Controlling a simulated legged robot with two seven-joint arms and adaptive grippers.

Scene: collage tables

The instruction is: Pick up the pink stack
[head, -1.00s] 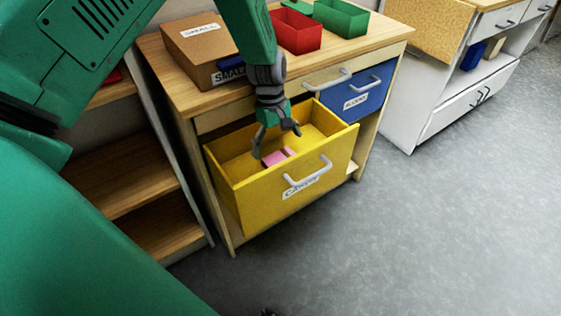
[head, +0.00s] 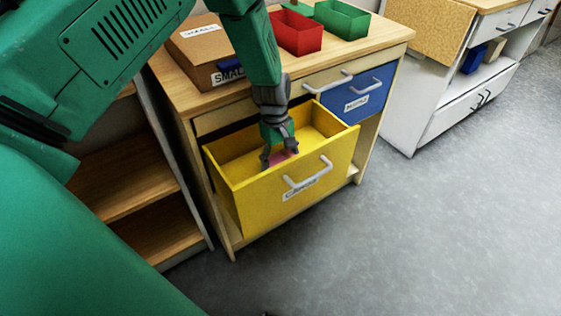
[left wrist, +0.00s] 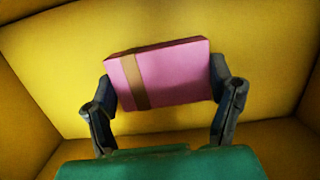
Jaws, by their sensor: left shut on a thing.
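The pink stack (left wrist: 180,72) is a pink block with a tan band around it, inside the open yellow drawer (head: 290,190). In the head view only a bit of the pink stack (head: 279,158) shows below my left gripper (head: 281,162). In the left wrist view my left gripper (left wrist: 166,100) has one finger at each side of the stack and is shut on it. The stack is low in the drawer; I cannot tell whether it still touches the floor of it. My right gripper is not in view.
The drawer's yellow walls surround my gripper. On the wooden top above stand a cardboard box (head: 205,50), a red bin (head: 297,33) and a green bin (head: 342,18). A blue drawer (head: 355,97) is at the right. The grey floor (head: 430,220) is clear.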

